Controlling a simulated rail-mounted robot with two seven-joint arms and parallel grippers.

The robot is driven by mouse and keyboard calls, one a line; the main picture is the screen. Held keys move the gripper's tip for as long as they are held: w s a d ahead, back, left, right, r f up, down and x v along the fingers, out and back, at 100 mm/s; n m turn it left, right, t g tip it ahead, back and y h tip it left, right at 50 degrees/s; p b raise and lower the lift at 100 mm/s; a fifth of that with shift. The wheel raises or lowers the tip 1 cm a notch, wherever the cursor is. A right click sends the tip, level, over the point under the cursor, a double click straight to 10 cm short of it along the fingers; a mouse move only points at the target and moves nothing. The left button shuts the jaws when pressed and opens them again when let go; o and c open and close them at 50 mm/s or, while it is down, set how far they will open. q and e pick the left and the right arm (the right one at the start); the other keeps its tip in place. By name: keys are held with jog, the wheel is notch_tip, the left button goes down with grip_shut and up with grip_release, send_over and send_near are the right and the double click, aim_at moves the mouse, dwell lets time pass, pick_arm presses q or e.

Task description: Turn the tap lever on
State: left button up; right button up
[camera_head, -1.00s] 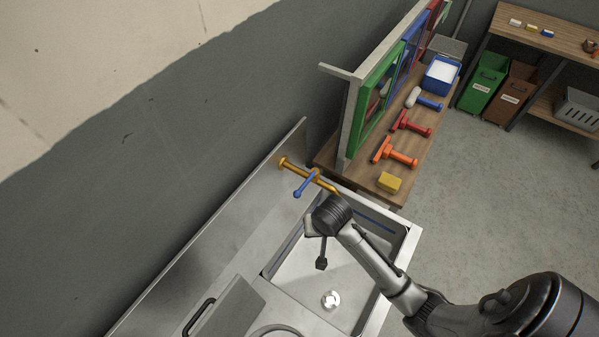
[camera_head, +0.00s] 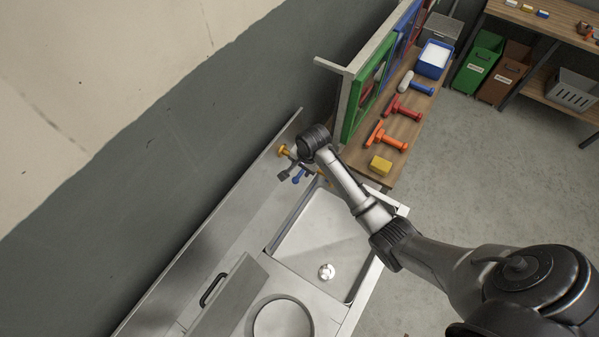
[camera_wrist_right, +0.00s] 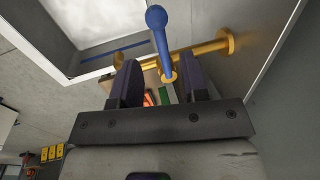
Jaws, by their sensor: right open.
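The brass tap (camera_head: 283,151) is on the steel back panel of the sink, partly hidden by my right arm in the head view. Its blue lever (camera_head: 298,177) shows just below my wrist. In the right wrist view the lever (camera_wrist_right: 160,38) ends in a round knob and runs down to a brass hub, with the brass pipe (camera_wrist_right: 207,50) behind. My right gripper (camera_wrist_right: 160,72) is open, its two dark fingers apart on either side of the lever's hub end. I cannot tell whether either finger touches it. My left gripper is not in view.
The steel sink basin (camera_head: 318,240) lies below the tap. A round pan-like rim (camera_head: 280,318) and a grey board with a black handle (camera_head: 232,295) are nearer. A wooden bench (camera_head: 392,150) with squeegees, a yellow sponge (camera_head: 381,165) and framed panels stands beyond.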

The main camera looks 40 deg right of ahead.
aim_at(299, 175)
jog(key=shift+w+a+f+p, duration=0.1)
jog(key=shift+w+f, duration=0.1)
jog(key=shift+f, duration=0.8)
jog(key=shift+w+a+f+p, duration=0.1)
jog(key=shift+w+f, duration=0.1)
jog(key=shift+f, duration=0.8)
jog(key=shift+w+f+p, duration=0.1)
jog(key=shift+w+f, duration=0.1)
jog(key=shift+f, duration=0.8)
grip_shut()
